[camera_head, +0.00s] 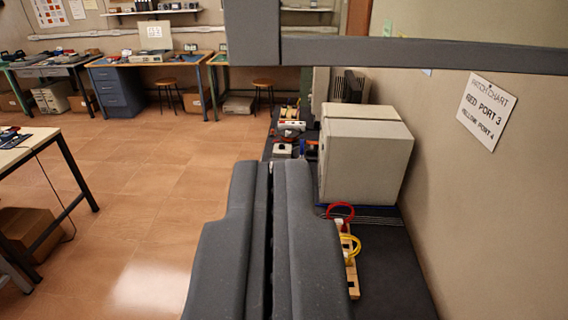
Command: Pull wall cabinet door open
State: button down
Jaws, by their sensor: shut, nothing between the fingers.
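A dark grey frame (420,54) with an upright at its left end crosses the top right. It looks like the lower part of the wall cabinet door; the room and wall show through it. Its top, hinges and handle are out of view, so I cannot tell how far it stands open. My gripper (271,166) is at the bottom centre, its two dark grey fingers pressed together with only a thin dark seam between them. It is empty and appears below the frame in the picture, apart from it.
A beige box-shaped unit (365,155) stands on a dark bench (385,270) at the right, near a wooden strip with red and yellow cable loops (351,246). A paper chart (487,110) hangs on the right wall. The tiled floor (140,190) at left is mostly clear.

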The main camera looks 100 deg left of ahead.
aim_at(276, 66)
jog(key=b+x, duration=0.1)
jog(key=x, duration=1.2)
jog(key=shift+s+a, duration=0.1)
jog(key=shift+a, duration=0.05)
jog(key=shift+b, duration=0.3)
